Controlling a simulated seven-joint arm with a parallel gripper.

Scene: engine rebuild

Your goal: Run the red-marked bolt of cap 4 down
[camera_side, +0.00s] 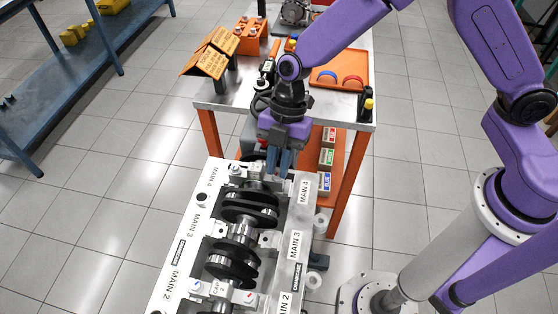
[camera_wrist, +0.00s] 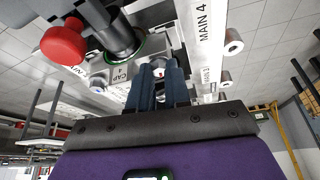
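Cap 4 (camera_wrist: 122,74) sits in the engine block (camera_side: 297,245) at the far end, by the MAIN 4 label; its "CAP 4" tag shows in the wrist view. My gripper (camera_side: 279,172) points down over the right side of this cap. In the wrist view its two blue fingers (camera_wrist: 160,70) stand close together with a narrow gap. A small bolt head (camera_wrist: 158,71) shows between the fingertips; I cannot tell whether they touch it. Its red mark is not clear. The cap's other bolt (camera_side: 235,169) stands at the left, apart from the fingers.
The black and silver crankshaft (camera_side: 241,232) runs along the block beside the caps. A steel-topped cart (camera_side: 225,103) stands behind, with an orange tray (camera_side: 350,62) and the tilted orange signs (camera_side: 212,52). A red knob (camera_wrist: 63,42) is close in the wrist view, left of the fingers.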

